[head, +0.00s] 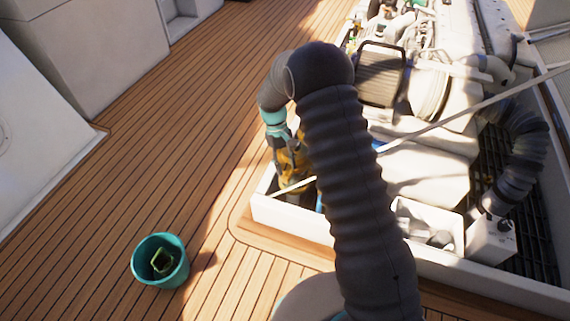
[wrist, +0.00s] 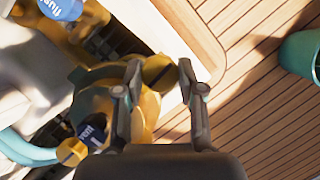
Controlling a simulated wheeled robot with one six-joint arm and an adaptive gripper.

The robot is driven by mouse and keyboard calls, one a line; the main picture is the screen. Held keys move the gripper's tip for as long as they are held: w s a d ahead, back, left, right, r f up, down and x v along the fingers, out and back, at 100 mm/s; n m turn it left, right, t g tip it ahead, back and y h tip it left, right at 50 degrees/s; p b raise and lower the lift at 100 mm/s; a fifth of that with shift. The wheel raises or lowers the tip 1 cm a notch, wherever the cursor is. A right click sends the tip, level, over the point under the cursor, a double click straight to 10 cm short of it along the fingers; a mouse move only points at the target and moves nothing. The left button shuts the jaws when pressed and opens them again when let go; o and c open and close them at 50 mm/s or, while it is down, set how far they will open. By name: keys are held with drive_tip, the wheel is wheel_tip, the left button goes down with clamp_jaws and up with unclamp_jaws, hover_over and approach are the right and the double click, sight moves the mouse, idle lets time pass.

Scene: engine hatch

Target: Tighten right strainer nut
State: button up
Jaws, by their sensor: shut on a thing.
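In the wrist view my gripper (wrist: 159,68) has its two dark fingers on either side of a round brass nut (wrist: 158,75), on the hatch-edge side of a brass strainer body (wrist: 98,82). The fingers are closed on the nut, and its rim is partly hidden by them. A second brass knob (wrist: 72,151) sits beside a blue labelled handle (wrist: 91,134) at lower left. In the head view the brass strainer (head: 293,163) shows below my wrist at the hatch's near left corner. My arm hides much of it, and the fingertips are not clear there.
The white hatch frame (head: 300,222) stands close by the strainer. Another blue labelled handle (wrist: 60,8) is at the top left of the wrist view. A teal bucket (head: 145,268) stands on the open wooden deck (head: 95,215).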

drive_tip(key=shift+m, duration=0.6)
drive_tip(key=o, duration=1.1)
drive_tip(key=v, duration=1.2)
drive_tip(key=shift+w+d, duration=0.1)
drive_tip(key=shift+d, duration=0.1)
